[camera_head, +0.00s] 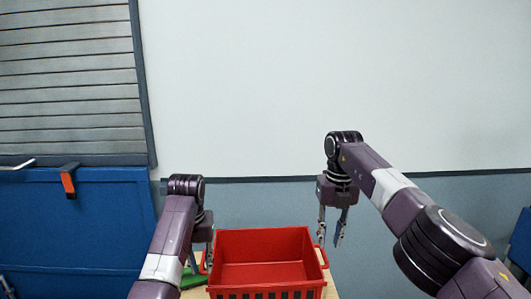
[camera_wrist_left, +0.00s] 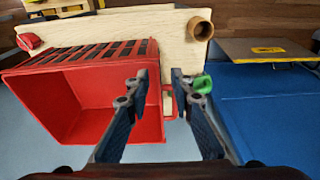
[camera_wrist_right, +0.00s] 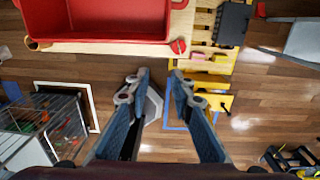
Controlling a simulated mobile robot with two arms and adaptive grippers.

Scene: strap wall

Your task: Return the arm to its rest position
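My left gripper (camera_head: 209,258) points down beside the left rim of a red basket (camera_head: 243,236). In the left wrist view its two fingers (camera_wrist_left: 157,88) are apart with nothing held between them. My right gripper (camera_head: 333,230) hangs above and to the right of the basket, clear of it. In the right wrist view its fingers (camera_wrist_right: 157,82) are also apart, with only floor and things far below between them. The basket looks empty in the head view; its wall also shows in the left wrist view (camera_wrist_left: 45,105).
The basket stands on a wooden table (camera_head: 332,290). A green object (camera_head: 193,278) lies left of the basket, near my left gripper. A brown cup-like cylinder (camera_wrist_left: 200,29) is at the table edge. A blue panel (camera_head: 85,225) with an orange-and-black hook (camera_head: 68,183) stands at the left.

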